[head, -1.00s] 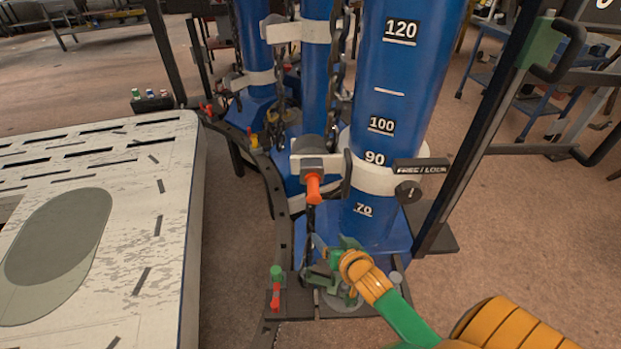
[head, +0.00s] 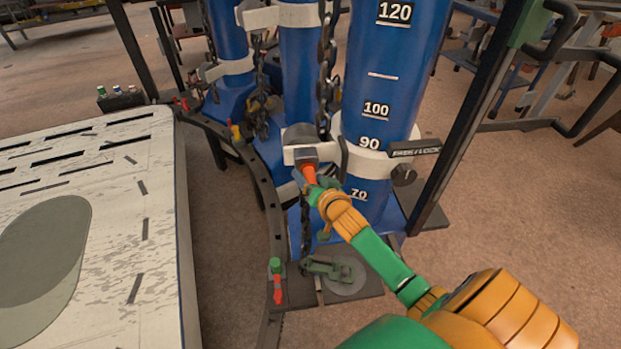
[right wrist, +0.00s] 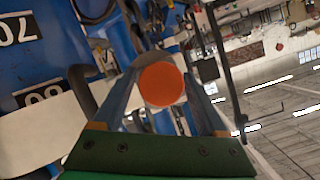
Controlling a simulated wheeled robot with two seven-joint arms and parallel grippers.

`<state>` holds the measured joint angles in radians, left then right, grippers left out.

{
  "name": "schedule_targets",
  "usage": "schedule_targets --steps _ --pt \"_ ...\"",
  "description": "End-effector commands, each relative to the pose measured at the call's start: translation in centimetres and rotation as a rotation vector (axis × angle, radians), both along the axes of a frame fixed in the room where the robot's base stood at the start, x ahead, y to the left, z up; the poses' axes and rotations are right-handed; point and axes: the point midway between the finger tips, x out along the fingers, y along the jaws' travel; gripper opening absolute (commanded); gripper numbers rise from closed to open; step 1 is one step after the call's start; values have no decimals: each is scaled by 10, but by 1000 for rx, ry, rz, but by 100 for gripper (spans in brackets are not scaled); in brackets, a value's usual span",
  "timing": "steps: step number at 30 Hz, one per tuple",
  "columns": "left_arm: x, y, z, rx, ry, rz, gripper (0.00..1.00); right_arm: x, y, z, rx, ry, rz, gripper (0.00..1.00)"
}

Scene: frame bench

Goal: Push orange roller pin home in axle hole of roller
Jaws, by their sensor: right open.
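The orange roller pin (head: 309,174) sticks out toward me from a dark grey block (head: 306,156) on the white collar of the front blue cylinder. A rounded grey part, perhaps the roller (head: 298,136), shows just behind the block; the axle hole is hidden. My right gripper (head: 315,186) is at the pin's near end, which it partly covers in the head view. In the right wrist view the pin's round orange end (right wrist: 161,84) faces the camera between the two spread fingers, with the gripper (right wrist: 160,98) open. My left gripper is not in view.
Blue cylinders (head: 385,85) with height marks stand behind the pin. A chain (head: 326,70) hangs close by, and a FREE/LOCK lever (head: 415,149) is to the right. A dark upright post (head: 468,125) stands further right. A pale board (head: 110,210) lies at the left.

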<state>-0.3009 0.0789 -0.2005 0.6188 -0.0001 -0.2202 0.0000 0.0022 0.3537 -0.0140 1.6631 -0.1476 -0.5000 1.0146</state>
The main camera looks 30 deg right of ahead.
Motion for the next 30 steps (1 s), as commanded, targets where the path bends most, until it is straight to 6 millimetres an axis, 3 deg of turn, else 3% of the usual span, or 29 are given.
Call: schedule_targets --steps 2,9,10,30 --pt "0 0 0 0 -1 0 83 0 0 0 0 0 0 70" --pt "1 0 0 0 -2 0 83 0 0 0 0 1 0 5" --pt "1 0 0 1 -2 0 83 0 0 0 0 1 0 0" --pt "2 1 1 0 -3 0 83 3 -2 0 -1 1 0 0"
